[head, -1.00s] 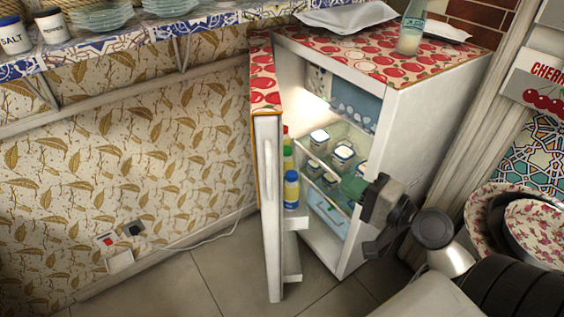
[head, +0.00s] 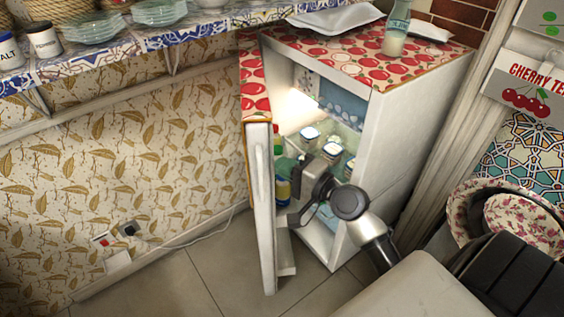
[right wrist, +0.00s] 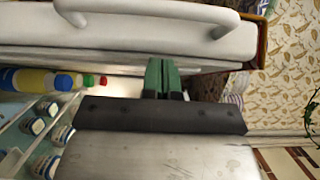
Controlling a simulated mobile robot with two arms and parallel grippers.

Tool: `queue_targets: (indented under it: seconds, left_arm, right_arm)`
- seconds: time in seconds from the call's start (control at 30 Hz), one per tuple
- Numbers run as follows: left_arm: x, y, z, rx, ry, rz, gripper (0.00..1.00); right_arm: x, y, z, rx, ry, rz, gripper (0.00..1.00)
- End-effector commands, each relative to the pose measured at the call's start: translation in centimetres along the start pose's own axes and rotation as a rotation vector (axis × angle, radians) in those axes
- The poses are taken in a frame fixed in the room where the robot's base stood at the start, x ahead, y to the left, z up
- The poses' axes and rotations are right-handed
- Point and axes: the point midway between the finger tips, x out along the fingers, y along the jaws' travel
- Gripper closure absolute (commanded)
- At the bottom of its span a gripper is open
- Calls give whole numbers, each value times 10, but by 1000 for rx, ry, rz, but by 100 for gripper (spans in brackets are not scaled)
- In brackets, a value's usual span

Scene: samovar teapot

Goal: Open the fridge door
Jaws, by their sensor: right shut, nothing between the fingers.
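The small fridge (head: 400,140) has a cherry-print top. Its white door (head: 262,235) stands ajar, swung out to the left, with a vertical handle (head: 256,180) on its outer face. My right gripper (head: 286,166) is in the gap between door and fridge body, its green fingers shut and empty, pointing at the door's inner side. In the right wrist view, the closed fingertips (right wrist: 163,65) are at the door's edge (right wrist: 120,57), with the handle (right wrist: 150,15) beyond; I cannot tell whether they touch. My left gripper is not in view.
Jars (head: 309,135) stand on the fridge shelves, and bottles (right wrist: 50,80) are in the door rack. A glass bottle (head: 396,32) stands on the fridge top. A tiled shelf (head: 170,35) runs along the wall at left. The floor (head: 215,270) before the door is clear.

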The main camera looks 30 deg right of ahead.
Motion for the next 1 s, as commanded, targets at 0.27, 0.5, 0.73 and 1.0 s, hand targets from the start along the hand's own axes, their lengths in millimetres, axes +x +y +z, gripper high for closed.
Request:
queue_targets:
  seconds: [0.27,0.5,0.73,1.0]
  left_arm:
    - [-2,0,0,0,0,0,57]
    - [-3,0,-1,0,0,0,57]
    - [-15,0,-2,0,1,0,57]
    - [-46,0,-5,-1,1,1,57]
  right_arm:
    - [5,0,5,-1,0,0,100]
    - [5,0,5,-1,2,0,100]
    - [16,-4,17,2,29,-2,100]
    - [51,-7,52,9,122,-3,100]
